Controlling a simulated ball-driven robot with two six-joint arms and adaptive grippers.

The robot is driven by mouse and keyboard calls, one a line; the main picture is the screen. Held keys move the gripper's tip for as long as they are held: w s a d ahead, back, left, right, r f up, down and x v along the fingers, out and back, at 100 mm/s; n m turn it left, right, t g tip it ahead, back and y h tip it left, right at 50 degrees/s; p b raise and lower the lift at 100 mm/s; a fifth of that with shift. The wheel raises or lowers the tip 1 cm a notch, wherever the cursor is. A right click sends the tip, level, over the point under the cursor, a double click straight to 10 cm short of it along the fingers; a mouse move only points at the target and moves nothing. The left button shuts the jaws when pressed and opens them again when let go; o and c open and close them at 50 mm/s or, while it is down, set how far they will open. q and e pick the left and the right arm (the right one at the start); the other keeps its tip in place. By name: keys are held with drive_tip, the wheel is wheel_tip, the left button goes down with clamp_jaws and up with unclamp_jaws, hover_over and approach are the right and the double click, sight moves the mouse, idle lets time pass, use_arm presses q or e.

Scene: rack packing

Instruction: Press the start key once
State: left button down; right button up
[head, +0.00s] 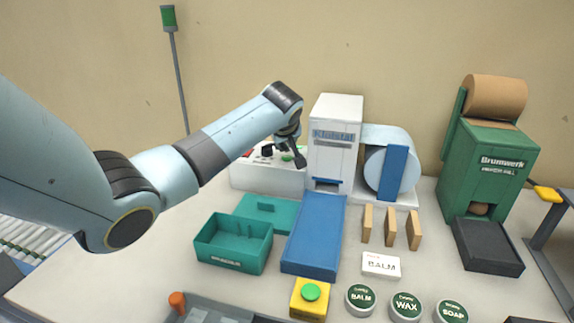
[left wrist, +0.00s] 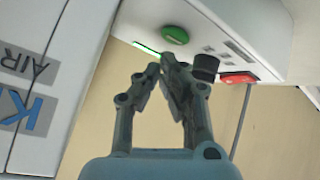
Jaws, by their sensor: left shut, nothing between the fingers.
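A white machine (head: 335,150) has a low control box (head: 262,178) at its left. On that box is a round green key (left wrist: 175,35), also visible in the head view (head: 287,157); I can read no label on it. My left gripper (head: 300,162) is shut and empty, just above the box. In the left wrist view its fingertips (left wrist: 160,67) point towards the green key, close to it but seemingly apart. A black knob (left wrist: 205,66) and a red key (left wrist: 238,78) are beside it. My right gripper is not in view.
A yellow block with a green button (head: 310,291) stands at the front. A teal bin (head: 230,257), blue chute (head: 313,235), wooden blocks (head: 390,228) and labelled tins (head: 406,307) occupy the table. A green dispenser (head: 487,160) stands at right.

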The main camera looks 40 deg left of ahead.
use_arm(q)
drive_tip(key=shift+f, duration=0.1)
idle(0.5)
idle(0.6)
drive_tip(key=shift+f, duration=0.4)
idle(0.4)
